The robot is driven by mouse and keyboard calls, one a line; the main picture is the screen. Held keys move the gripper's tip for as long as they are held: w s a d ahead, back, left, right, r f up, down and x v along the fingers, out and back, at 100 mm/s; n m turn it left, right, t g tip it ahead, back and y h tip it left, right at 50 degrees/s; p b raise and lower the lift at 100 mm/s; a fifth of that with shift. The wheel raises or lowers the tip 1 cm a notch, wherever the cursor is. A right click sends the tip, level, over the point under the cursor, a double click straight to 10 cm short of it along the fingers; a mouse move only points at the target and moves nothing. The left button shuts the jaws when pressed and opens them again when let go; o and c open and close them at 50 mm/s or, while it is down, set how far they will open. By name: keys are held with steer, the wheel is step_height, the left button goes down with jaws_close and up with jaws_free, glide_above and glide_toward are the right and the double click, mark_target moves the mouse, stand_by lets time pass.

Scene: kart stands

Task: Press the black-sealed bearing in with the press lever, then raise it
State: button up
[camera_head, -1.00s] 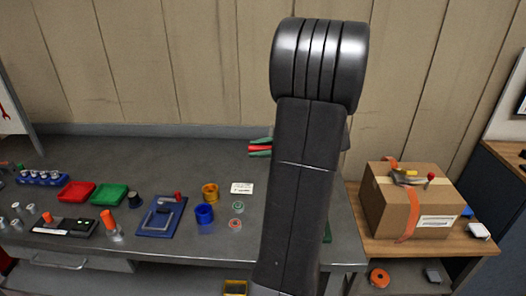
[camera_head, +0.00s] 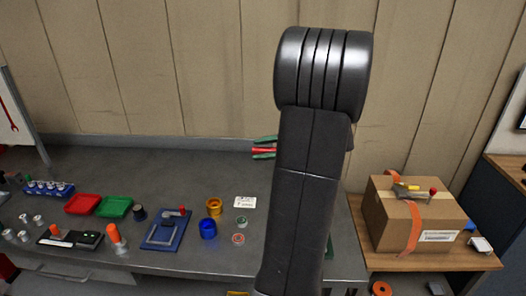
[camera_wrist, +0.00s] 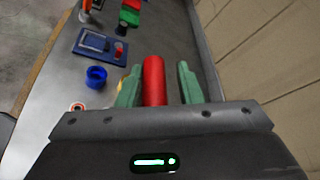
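The press is a blue plate (camera_head: 157,242) with a grey frame and a red-knobbed lever (camera_head: 182,210), on the bench left of my arm. It also shows at the upper left in the wrist view (camera_wrist: 90,45). I cannot make out a black-sealed bearing; whether one sits in the press is too small to tell. Two small ring-like parts, one greenish (camera_head: 241,221) and one reddish (camera_head: 238,239), lie right of the press. My gripper (camera_wrist: 158,75) has green fingers standing apart, with a red cylinder (camera_wrist: 154,80) between them and a gap on the right. It is away from the press.
A blue cup (camera_head: 208,229), a yellow cup (camera_head: 214,206) and a white card (camera_head: 244,202) are near the press. Red (camera_head: 82,204) and green (camera_head: 114,207) trays and a dark cup (camera_head: 139,213) stand left. A cardboard box (camera_head: 420,222) is on a side table.

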steer(key=shift+o, duration=0.9)
steer(key=shift+d, duration=0.25)
steer(key=b+v, duration=0.2)
steer(key=v, duration=1.1)
steer(key=shift+s+d+r, duration=0.1)
steer(key=shift+d, duration=0.05)
